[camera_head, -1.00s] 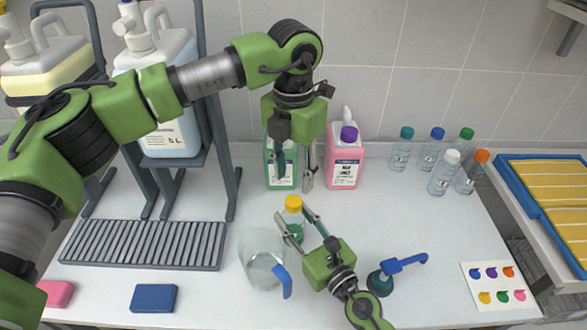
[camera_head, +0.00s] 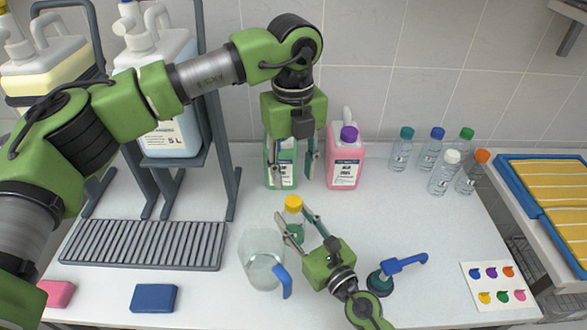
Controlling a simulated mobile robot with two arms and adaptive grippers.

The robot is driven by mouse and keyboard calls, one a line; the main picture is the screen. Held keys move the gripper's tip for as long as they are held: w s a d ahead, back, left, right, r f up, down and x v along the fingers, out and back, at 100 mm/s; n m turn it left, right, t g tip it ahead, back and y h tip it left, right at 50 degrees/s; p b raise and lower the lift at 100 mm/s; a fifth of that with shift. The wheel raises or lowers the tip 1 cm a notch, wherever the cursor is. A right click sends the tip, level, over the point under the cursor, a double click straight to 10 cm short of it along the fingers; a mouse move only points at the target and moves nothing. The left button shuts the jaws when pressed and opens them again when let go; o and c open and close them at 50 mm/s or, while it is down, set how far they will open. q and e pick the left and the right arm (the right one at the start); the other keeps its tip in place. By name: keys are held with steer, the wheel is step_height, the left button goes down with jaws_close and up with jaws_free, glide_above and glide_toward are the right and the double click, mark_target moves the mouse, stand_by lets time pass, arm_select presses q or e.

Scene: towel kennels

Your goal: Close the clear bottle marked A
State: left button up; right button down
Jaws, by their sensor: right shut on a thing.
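My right gripper (camera_head: 293,222) is shut on this bottle from the front right. I cannot read a letter on it. My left gripper (camera_head: 308,170) hangs pointing down behind and above the yellow cap, apart from it, in front of the green jug (camera_head: 283,165).
A clear pitcher (camera_head: 262,265) with a blue handle stands left of the bottle. A pink jug (camera_head: 345,160) stands behind, and a blue-handled pump (camera_head: 390,272) is at right. Several capped clear bottles (camera_head: 445,175) stand at back right. A blue sponge (camera_head: 154,298) lies in front.

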mark_target(293, 201)
arm_select(q)
steer(key=shift+f, duration=0.1)
steer(key=shift+f, duration=3.95)
